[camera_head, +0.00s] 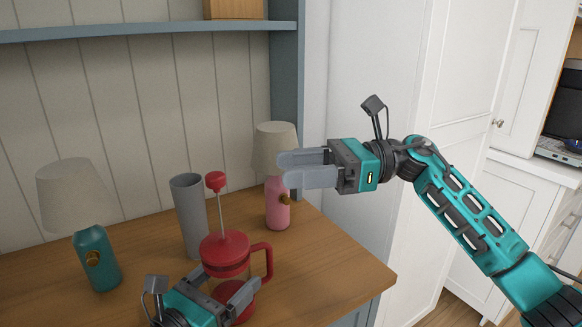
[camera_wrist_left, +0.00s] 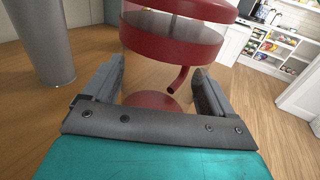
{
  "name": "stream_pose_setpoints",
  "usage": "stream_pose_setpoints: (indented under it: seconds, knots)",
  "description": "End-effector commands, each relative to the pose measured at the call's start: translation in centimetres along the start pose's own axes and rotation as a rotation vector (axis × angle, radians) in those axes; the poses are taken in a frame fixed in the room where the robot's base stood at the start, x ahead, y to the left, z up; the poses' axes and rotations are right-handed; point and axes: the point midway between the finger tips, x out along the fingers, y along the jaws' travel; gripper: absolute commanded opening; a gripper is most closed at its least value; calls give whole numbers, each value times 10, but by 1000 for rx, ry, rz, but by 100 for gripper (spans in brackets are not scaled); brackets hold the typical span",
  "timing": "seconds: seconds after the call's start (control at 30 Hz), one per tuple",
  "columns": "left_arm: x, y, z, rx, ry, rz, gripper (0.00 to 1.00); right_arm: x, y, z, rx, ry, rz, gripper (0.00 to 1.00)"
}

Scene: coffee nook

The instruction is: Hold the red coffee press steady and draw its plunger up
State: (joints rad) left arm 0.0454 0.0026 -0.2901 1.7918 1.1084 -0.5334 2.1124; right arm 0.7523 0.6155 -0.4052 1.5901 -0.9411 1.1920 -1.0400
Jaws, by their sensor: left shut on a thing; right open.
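The red coffee press (camera_head: 225,252) stands upright on the wooden counter in the head view. Its thin plunger rod rises well above the lid to a red knob (camera_head: 216,181), and its red handle (camera_head: 267,262) points right. My left gripper (camera_head: 226,292) is shut around the lower body of the press; the left wrist view shows the press (camera_wrist_left: 172,42) between the two fingers. My right gripper (camera_head: 284,171) is open and empty, in the air to the right of the knob and apart from it, in front of the pink lamp.
A grey cylinder (camera_head: 188,215) stands close behind the press, at left. A teal lamp (camera_head: 92,250) is at the left and a pink lamp (camera_head: 277,205) at the back right. A blue shelf (camera_head: 150,28) runs above. The counter (camera_head: 335,265) is clear at right.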

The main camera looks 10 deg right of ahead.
Motion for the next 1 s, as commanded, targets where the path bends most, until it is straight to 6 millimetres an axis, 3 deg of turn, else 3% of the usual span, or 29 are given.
stream_pose_setpoints:
  seconds: [0.13, 0.17, 0.3, 0.53, 0.67, 1.0]
  knots:
    - [0, 0, -1, -2, 2, -1, 43, 0, 0, 0, 1, 0, 0, 55]
    - [0, 0, -1, -2, 2, -1, 87, 0, 0, 0, 1, 0, 0, 55]
    - [0, 0, 0, -1, 1, -1, 100, 0, 0, 0, 1, 0, 0, 55]
    - [-1, 0, 0, -1, 0, 0, 100, 0, 0, 0, 0, 0, 0, 55]
    - [-11, 0, -1, -2, 1, 1, 100, 0, 0, 0, 0, 0, 0, 55]
    - [-80, 0, -1, 1, 5, -1, 100, 0, 0, 0, 0, 0, 0, 55]
